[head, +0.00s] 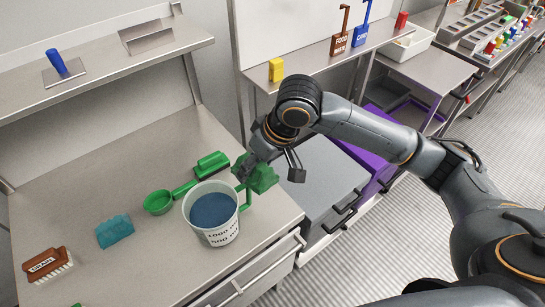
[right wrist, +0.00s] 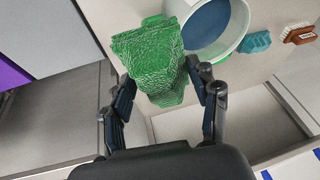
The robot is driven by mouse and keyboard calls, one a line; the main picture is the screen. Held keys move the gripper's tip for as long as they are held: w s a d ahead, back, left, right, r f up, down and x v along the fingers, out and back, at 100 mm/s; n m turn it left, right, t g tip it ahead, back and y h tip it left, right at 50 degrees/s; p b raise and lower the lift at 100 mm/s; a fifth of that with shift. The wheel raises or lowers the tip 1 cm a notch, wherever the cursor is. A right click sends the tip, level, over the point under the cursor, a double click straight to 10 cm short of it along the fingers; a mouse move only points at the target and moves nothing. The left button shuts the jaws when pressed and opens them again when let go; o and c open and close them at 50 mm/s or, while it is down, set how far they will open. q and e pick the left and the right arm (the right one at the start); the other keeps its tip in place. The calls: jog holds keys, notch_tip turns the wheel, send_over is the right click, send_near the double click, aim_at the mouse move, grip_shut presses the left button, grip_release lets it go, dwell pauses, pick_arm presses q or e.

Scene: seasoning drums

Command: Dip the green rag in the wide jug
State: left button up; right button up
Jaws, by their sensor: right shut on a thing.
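The wide jug (head: 205,232) is white with dark lettering and a green handle. It stands upright on the steel counter and holds blue liquid (head: 213,210). My right gripper (head: 247,170) is shut on the green rag (head: 263,179), which hangs just right of the jug, by the handle. In the right wrist view, the rag (right wrist: 150,60) is bunched between the two fingers (right wrist: 166,82). It lies left of the jug (right wrist: 238,48) there and overlaps its edge. I cannot tell whether it touches the jug. My left gripper is not in view.
Left of and behind the jug are a green scoop (head: 158,203) and a green brush (head: 211,164). A teal brush (head: 114,231) and a brown brush (head: 46,263) lie further left. A grey cabinet (head: 312,185) stands right of the counter. The counter's back left is clear.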

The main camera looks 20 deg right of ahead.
jog(key=a+r+n+g+y+p, duration=0.1)
jog(key=a+r+n+g+p, duration=0.15)
jog(key=a+n+p, duration=0.65)
notch_tip(320, 180, down, 13)
jog(key=a+m+b, duration=0.1)
jog(key=a+b, duration=0.1)
jog(key=b, duration=0.9)
jog(key=shift+w+a+g, duration=0.25)
jog(key=shift+w+g, duration=0.1)
jog(key=shift+r, duration=0.1)
notch_tip(320, 180, up, 10)
jog(key=p, duration=1.1)
dwell(1.8)
